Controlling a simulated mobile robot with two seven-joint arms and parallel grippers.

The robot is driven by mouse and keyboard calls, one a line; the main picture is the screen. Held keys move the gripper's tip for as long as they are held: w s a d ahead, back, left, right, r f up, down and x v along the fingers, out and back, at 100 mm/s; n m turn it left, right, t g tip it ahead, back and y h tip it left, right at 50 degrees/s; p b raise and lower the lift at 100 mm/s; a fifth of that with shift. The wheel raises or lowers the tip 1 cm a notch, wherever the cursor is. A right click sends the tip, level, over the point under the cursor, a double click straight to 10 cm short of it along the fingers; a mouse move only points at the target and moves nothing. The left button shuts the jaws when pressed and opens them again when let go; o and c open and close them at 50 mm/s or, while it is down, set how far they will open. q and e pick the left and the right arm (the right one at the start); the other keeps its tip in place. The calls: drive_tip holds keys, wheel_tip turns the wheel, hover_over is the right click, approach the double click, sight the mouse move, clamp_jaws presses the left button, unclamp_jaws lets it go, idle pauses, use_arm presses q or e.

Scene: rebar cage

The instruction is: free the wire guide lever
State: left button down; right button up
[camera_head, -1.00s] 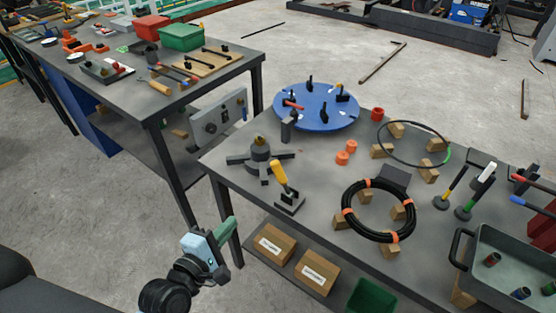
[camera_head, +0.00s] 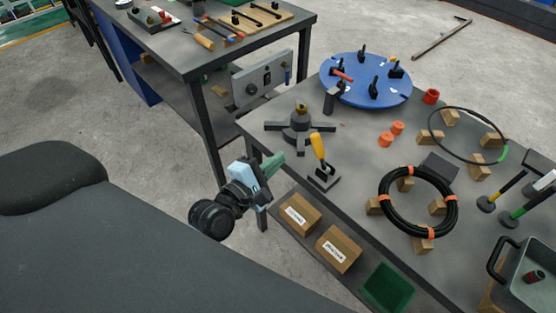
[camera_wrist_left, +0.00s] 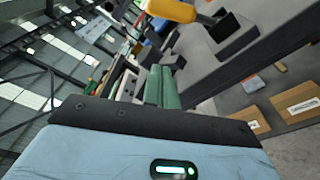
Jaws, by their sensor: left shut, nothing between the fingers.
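The wire guide lever, with a yellow handle (camera_head: 318,148) on a dark base plate (camera_head: 324,180), stands near the front left edge of the grey table. The handle leans a little to the left. Its yellow end also shows at the top of the left wrist view (camera_wrist_left: 172,10). My left gripper (camera_head: 274,165), light blue with green fingers, is just left of the lever and off the table's front edge. It is shut and empty, apart from the lever. The green fingers show together in the left wrist view (camera_wrist_left: 162,88). My right gripper is not in view.
Close behind the lever stands a dark hub with arms (camera_head: 298,126). A blue turntable (camera_head: 368,95) with clamps is farther back. A black coil with orange ties (camera_head: 384,196) lies to the right on wooden blocks. Cardboard boxes (camera_head: 339,250) sit on the lower shelf.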

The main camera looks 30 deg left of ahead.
sight(320, 153)
use_arm(q)
drive_tip(key=x, duration=0.7)
drive_tip(key=shift+w, duration=0.1)
drive_tip(key=shift+w+d+r, duration=0.15)
drive_tip(key=shift+d+r, duration=0.05)
drive_tip(key=shift+d, duration=0.15)
drive_tip(key=shift+s+d+r+p, duration=0.5)
drive_tip(key=shift+d+r+p, duration=0.05)
drive_tip(key=shift+d, duration=0.1)
drive_tip(key=shift+s+d+r, duration=0.25)
drive_tip(key=shift+s+d, duration=0.1)
drive_tip(key=shift+d, duration=0.2)
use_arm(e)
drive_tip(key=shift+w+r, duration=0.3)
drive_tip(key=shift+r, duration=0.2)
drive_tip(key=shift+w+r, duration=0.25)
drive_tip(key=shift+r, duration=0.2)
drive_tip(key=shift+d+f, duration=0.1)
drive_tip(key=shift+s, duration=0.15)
